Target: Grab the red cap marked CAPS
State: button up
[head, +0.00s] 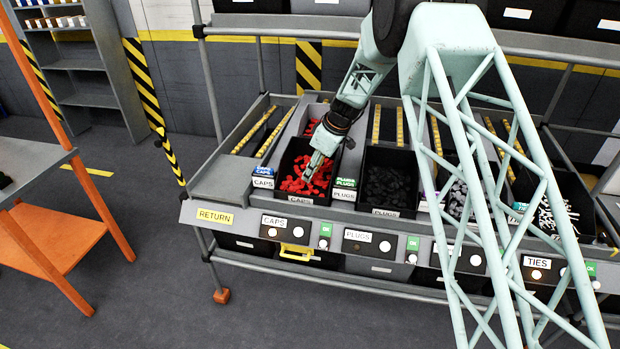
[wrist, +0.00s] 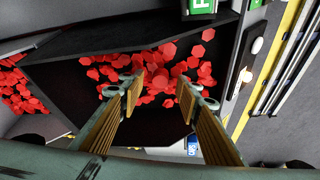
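Many small red caps (head: 292,187) lie loose in a black bin marked CAPS (head: 318,200) on the sloped rack. The caps also show in the wrist view (wrist: 108,68), heaped in the dark bin (wrist: 70,95). My gripper (head: 308,180) points down into this bin, its tips at or just above the caps. In the wrist view my gripper (wrist: 158,88) has its two padded fingers spread apart, with red caps visible between and beyond them. No cap is clearly held. Whether the fingertips touch the caps is unclear.
A bin of dark plugs (head: 388,185) stands to the right, with further bins beyond it. A second batch of red caps (head: 310,127) lies behind the CAPS bin. The RETURN ledge (head: 222,185) is bare at the left. An orange-framed table (head: 50,235) stands farther left.

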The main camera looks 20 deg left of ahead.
jog(key=shift+a+f, duration=0.2)
jog(key=shift+f, duration=0.3)
jog(key=c, duration=0.7)
